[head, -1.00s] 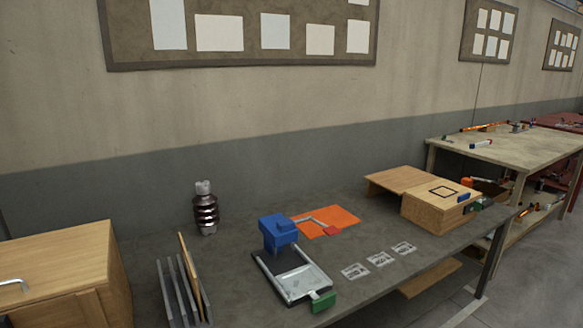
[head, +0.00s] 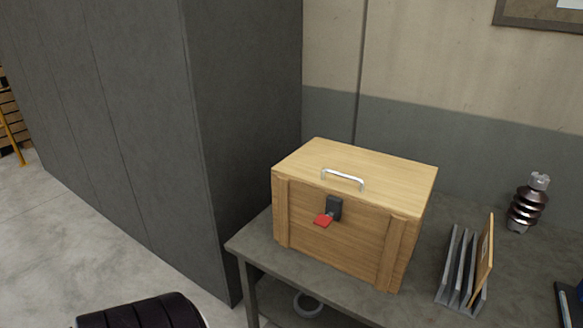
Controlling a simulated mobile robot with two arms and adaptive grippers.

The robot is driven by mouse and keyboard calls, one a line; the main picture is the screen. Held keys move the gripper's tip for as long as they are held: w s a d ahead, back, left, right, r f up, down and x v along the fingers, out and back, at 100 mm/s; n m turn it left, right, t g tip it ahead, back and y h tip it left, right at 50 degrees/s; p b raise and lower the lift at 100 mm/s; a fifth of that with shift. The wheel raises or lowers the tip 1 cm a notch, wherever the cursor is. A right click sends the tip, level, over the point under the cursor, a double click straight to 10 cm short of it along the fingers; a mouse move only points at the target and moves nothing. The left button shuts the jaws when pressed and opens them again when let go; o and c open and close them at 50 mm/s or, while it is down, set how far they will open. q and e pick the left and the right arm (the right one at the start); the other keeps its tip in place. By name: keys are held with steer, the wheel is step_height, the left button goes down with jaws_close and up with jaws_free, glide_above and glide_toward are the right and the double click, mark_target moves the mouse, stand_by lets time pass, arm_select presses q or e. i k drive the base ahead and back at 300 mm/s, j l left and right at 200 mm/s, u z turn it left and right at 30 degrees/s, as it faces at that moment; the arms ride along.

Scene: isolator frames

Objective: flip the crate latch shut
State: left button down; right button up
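A wooden crate (head: 340,240) with a closed lid stands at the left end of the grey table in the head view. A silver handle (head: 343,179) sits on its lid. On the upper front face is the latch: a dark block (head: 334,207) with a red tab (head: 323,220). The red tab sticks outward and down to the left of the block. Neither gripper shows in the head view.
The grey table (head: 310,268) carries a grey rack (head: 458,270) with upright boards right of the crate, and a dark ribbed insulator (head: 527,203) behind it. A tall grey partition (head: 245,120) stands left of the table. Open floor (head: 100,255) lies at the left.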

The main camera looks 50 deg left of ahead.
mark_target(322, 220)
steer(key=u, duration=1.45)
